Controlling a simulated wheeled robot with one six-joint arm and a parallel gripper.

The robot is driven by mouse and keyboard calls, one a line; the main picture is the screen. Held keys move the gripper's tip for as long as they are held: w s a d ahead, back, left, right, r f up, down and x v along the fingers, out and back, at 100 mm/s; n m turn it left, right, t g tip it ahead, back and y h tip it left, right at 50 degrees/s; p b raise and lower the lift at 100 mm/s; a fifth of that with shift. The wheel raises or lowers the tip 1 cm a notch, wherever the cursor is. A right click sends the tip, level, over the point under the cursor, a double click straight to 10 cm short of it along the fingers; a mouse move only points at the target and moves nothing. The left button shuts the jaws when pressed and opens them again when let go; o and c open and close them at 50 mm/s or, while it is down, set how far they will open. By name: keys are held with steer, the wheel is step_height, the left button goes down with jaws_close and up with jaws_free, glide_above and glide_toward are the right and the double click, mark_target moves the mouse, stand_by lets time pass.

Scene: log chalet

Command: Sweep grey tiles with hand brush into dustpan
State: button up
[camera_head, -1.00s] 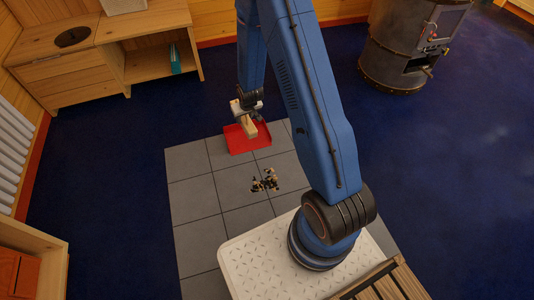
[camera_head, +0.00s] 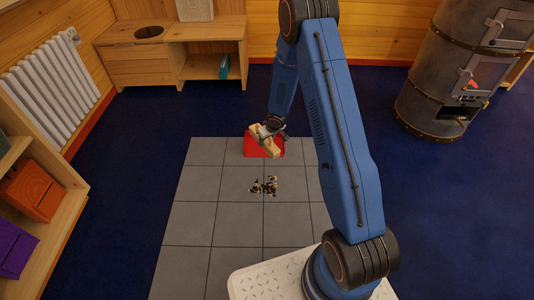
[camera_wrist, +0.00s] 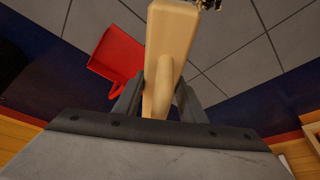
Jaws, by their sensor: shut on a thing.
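My gripper (camera_head: 268,132) is shut on the wooden hand brush (camera_head: 265,145), whose pale body also fills the middle of the wrist view (camera_wrist: 169,45). The brush is held over or just in front of the red dustpan (camera_head: 277,145), partly hiding it; whether they touch I cannot tell. In the wrist view the dustpan (camera_wrist: 118,53) lies left of the brush. A loose pile of small dark and tan debris (camera_head: 264,186) lies on the grey tiles (camera_head: 225,215), nearer to me than the dustpan. A bit of it shows at the top of the wrist view (camera_wrist: 211,4).
Blue carpet (camera_head: 130,190) surrounds the tiles. A black stove (camera_head: 440,90) stands at the right. A wooden bench (camera_head: 130,65) stands at the back, a white radiator (camera_head: 50,90) at the left. Shelves with an orange box (camera_head: 35,187) and a purple box (camera_head: 12,248) are at the left edge.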

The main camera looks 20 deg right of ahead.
steer(key=w+f+n+y, duration=0.2)
steer(key=w+f+n, duration=0.3)
steer(key=w+f, duration=0.2)
steer(key=d+f+n+g, duration=0.1)
steer(key=f+n, duration=0.1)
steer(key=f, duration=0.1)
steer(key=f+n+g, duration=0.1)
steer(key=f+n, duration=0.1)
steer(key=f, duration=0.2)
steer(key=d+f+n+y, duration=0.1)
steer(key=f+n, duration=0.1)
steer(key=f, duration=0.2)
steer(key=shift+w+d+f+g, duration=0.2)
steer(key=shift+w+d+g, duration=0.15)
steer(key=shift+g, duration=0.05)
steer(key=s+a, duration=0.2)
steer(key=s, duration=0.5)
steer(key=s+a, duration=0.3)
steer(key=s, duration=0.5)
steer(key=s+a, duration=0.2)
steer(key=s, duration=0.6)
steer(key=shift+s+a, duration=0.15)
steer(key=shift+s+f, duration=0.3)
steer(key=shift+w+a+f, duration=0.1)
steer(key=shift+w+f, duration=0.05)
steer(key=shift+f, duration=1.5)
steer(key=shift+f, duration=0.65)
